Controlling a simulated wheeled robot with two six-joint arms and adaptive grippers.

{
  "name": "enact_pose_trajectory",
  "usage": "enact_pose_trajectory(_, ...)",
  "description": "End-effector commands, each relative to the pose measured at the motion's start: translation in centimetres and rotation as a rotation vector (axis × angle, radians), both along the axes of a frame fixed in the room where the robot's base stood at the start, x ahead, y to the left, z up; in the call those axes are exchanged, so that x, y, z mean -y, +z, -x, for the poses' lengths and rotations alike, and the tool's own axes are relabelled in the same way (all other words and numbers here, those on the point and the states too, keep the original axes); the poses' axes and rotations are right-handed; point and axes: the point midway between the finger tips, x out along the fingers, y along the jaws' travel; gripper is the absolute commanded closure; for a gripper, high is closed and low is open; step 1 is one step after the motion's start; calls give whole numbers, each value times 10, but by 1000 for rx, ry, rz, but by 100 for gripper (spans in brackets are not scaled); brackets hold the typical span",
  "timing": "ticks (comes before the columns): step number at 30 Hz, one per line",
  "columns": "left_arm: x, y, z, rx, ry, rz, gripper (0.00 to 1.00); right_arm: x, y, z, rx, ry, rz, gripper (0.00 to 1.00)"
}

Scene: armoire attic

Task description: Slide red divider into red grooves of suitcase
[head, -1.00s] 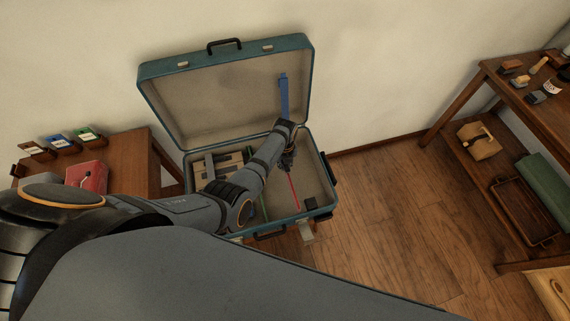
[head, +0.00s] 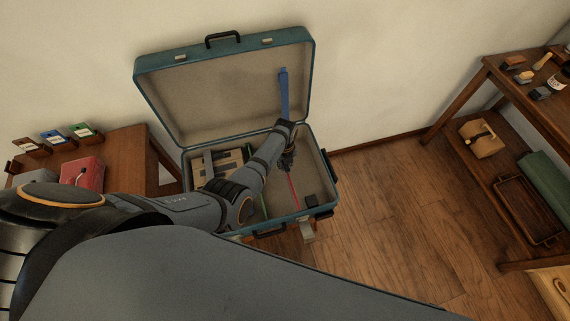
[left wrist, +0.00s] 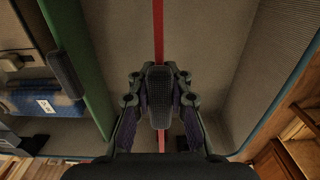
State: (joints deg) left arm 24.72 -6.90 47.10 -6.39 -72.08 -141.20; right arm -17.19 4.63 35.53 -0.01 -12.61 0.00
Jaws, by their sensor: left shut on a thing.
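The open teal suitcase (head: 278,216) stands against the wall, its lid raised. My left gripper (head: 288,160) reaches down into its right part; in the left wrist view it (left wrist: 158,95) is shut on a dark tab in line with the red divider (left wrist: 158,25). The divider shows edge-on as a thin red strip, in the head view too (head: 293,190). Its lower edge and the red grooves are hidden, so I cannot tell how deep it sits. A green divider (left wrist: 80,60) with a dark tab stands upright to its left. My right gripper is not in view.
A blue strip (head: 284,92) stands up in front of the lid behind my gripper. Packed things (head: 215,168) fill the suitcase's left part. A small table (head: 120,160) stands at left, a wooden shelf (head: 515,165) at right. The floor (head: 400,210) between is clear.

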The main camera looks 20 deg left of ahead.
Motion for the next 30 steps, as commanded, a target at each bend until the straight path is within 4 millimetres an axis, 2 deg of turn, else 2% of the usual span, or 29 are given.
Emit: enact_pose_trajectory(30, 0, -26, -1, 1, 0, 0, 100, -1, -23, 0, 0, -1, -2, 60)
